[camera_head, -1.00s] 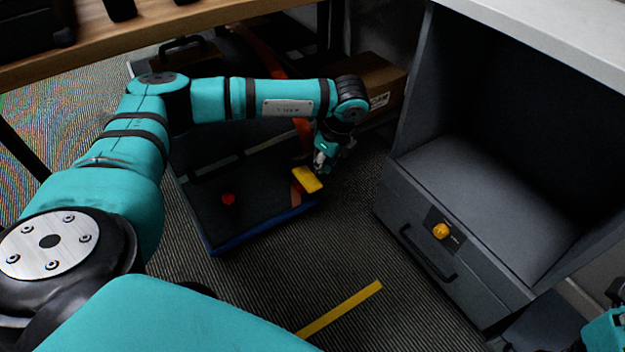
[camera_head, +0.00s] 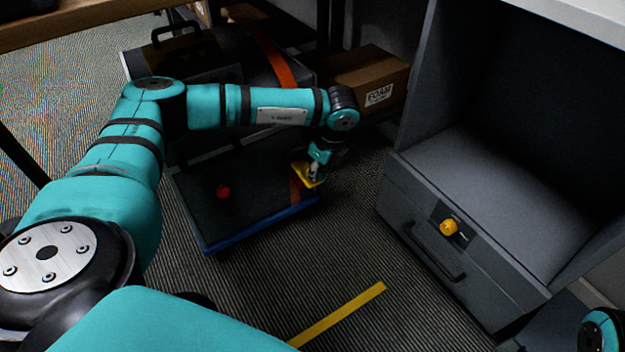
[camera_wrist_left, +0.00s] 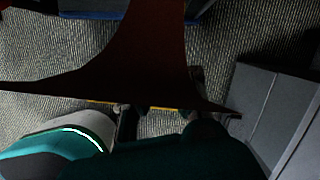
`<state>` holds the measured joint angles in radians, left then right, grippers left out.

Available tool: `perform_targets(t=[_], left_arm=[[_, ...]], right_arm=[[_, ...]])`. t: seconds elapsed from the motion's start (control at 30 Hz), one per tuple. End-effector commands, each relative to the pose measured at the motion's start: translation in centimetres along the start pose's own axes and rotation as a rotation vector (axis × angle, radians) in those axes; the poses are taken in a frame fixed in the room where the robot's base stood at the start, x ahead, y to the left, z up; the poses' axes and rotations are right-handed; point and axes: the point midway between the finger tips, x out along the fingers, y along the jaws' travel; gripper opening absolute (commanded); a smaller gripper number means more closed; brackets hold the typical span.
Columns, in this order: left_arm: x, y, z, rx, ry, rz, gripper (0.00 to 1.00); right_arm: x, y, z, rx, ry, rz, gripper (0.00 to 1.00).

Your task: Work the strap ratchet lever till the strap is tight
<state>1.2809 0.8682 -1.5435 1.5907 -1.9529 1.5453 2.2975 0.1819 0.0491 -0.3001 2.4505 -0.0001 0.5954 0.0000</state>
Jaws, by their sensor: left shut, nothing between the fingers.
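The yellow ratchet lever (camera_head: 303,178) sits at the front right of a dark case on a blue-edged base. The orange strap (camera_head: 270,54) runs over the dark cases at the back and shows again beside the lever. My left gripper (camera_head: 314,176) is shut and empty, right at the lever; I cannot tell whether it touches. In the left wrist view, a dark reddish sheet, probably the strap seen close (camera_wrist_left: 150,55), covers much of the picture. A thin yellow edge (camera_wrist_left: 166,109) shows by the fingers. My right gripper is out of view.
A cardboard box marked FOAM (camera_head: 365,82) stands behind. A grey cabinet (camera_head: 405,195) with a drawer and yellow knob (camera_head: 448,227) stands to the right. Striped floor with yellow tape (camera_head: 340,314) is clear in front.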

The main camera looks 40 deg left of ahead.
Motion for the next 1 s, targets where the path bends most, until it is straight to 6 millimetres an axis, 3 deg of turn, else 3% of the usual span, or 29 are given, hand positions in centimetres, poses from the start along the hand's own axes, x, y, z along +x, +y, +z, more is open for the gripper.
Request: perform_targets(t=[0.27, 0.63, 0.83, 1.0], left_arm=[[0.4, 0.1, 0.0, -0.001, -0.001, 0.002, 0.0], [4.2, 0.1, -1.0, 0.0, 0.0, 0.003, 0.0], [3.9, 0.1, -1.1, 0.001, -0.001, 0.002, 0.0], [2.4, 0.1, -2.8, 0.004, 0.0, 0.002, 0.0]], right_arm=[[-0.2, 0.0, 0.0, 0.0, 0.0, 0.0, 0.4], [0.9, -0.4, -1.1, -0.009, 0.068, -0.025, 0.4], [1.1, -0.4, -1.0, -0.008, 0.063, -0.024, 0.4], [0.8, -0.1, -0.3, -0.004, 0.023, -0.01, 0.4]])
